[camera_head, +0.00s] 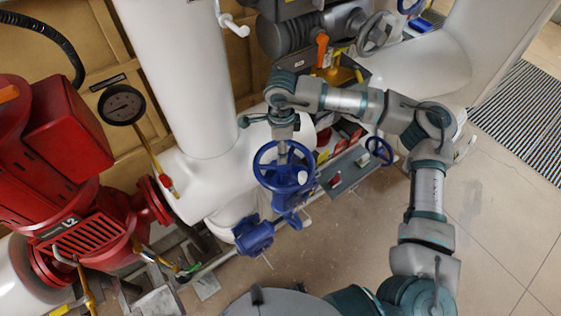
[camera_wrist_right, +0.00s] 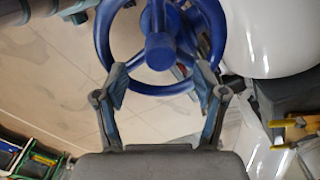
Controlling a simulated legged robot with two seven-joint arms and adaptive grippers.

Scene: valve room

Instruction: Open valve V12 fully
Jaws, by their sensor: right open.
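A blue handwheel (camera_head: 284,177) with spokes and a central hub stands on a blue valve body in the middle of the head view; no V12 label is readable. In the right wrist view the same handwheel (camera_wrist_right: 158,52) fills the upper middle, its hub between the fingers. My right gripper (camera_head: 283,146) points down at the wheel's far side, and in the wrist view the gripper (camera_wrist_right: 161,80) has its two fingers spread apart, holding nothing. Whether a fingertip touches the rim is unclear. My left gripper is not in view.
A red pump (camera_head: 60,150) and a gauge (camera_head: 122,104) are at left. A thick white pipe (camera_head: 185,80) rises behind the wheel. A smaller blue handwheel (camera_head: 379,151) and a grey box (camera_head: 350,170) stand to its right. Tiled floor (camera_head: 500,210) at right is clear.

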